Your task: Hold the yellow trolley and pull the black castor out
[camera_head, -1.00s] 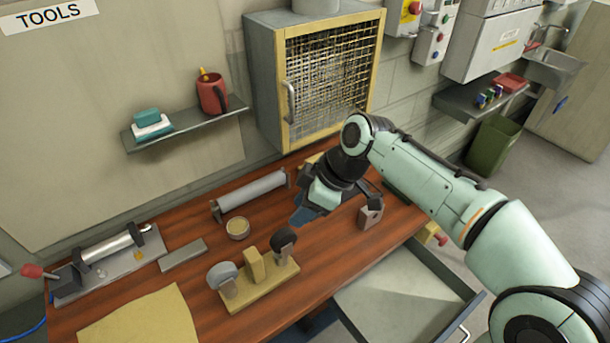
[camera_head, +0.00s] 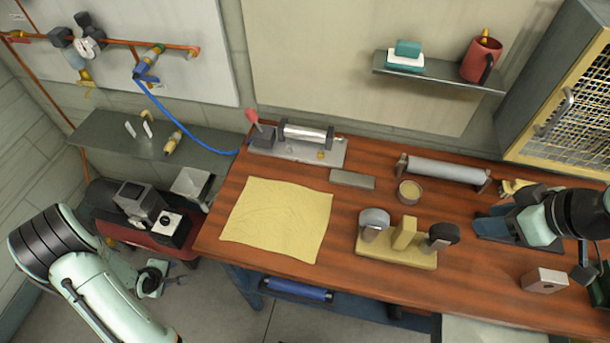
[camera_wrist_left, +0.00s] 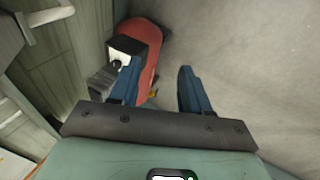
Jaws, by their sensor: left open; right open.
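The yellow trolley (camera_head: 385,249) stands on the wooden table, with an upright yellow block in its middle. The black castor (camera_head: 442,234) sits at its right end and a grey castor (camera_head: 375,222) at its left end. My right gripper (camera_head: 478,228) is open, to the right of the black castor and apart from it. My left gripper (camera_head: 180,280) is open and empty, low at the left beside the table. In the left wrist view its two blue fingers (camera_wrist_left: 160,70) are spread over the floor.
A yellow cloth (camera_head: 277,220) lies left of the trolley. A small round tin (camera_head: 409,191), a grey bar (camera_head: 352,179) and a roller (camera_head: 445,170) lie behind it. A grey block (camera_head: 544,281) is at right. A red stand with a machine (camera_head: 150,215) is near my left arm.

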